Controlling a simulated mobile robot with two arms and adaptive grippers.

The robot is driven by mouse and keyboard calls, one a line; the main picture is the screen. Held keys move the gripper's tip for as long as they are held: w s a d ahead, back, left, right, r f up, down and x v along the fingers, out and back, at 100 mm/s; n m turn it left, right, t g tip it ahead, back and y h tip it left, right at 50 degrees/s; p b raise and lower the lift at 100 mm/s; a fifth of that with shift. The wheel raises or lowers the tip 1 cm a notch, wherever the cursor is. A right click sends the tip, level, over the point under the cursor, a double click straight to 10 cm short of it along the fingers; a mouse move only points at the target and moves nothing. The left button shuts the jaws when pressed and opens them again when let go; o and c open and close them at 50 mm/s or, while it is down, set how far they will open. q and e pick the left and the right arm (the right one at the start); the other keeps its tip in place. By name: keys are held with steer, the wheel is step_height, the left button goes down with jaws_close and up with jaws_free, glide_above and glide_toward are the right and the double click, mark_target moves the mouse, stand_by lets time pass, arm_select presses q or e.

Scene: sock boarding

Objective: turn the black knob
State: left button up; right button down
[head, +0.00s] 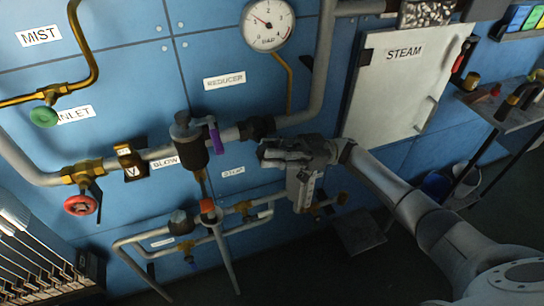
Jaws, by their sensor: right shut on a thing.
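A black round part (258,128) that looks like the black knob sits on the grey pipe, right of a black valve body (190,140) with a purple lever (215,140). The REDUCER label (225,81) is above it. My right gripper (268,153) comes in from the right, with its fingers at the lower edge of this dark part. It is shut on what seems to be this knob; the fingers hide the grip itself. My left gripper is not in view.
A pressure gauge (268,23) hangs above. A red handwheel (81,205) and a green knob (44,116) are on the left pipes. A white STEAM box (400,85) is at the upper right. Thin pipes with a red-capped valve (208,208) run below my gripper.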

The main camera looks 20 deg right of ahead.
stand_by(0.4)
steer(key=c, duration=1.4)
jaws_free()
steer(key=shift+o, duration=0.2)
steer(key=shift+d, duration=0.1)
steer(key=v, duration=1.1)
steer(key=shift+d+f, duration=0.2)
steer(key=shift+d, duration=0.15)
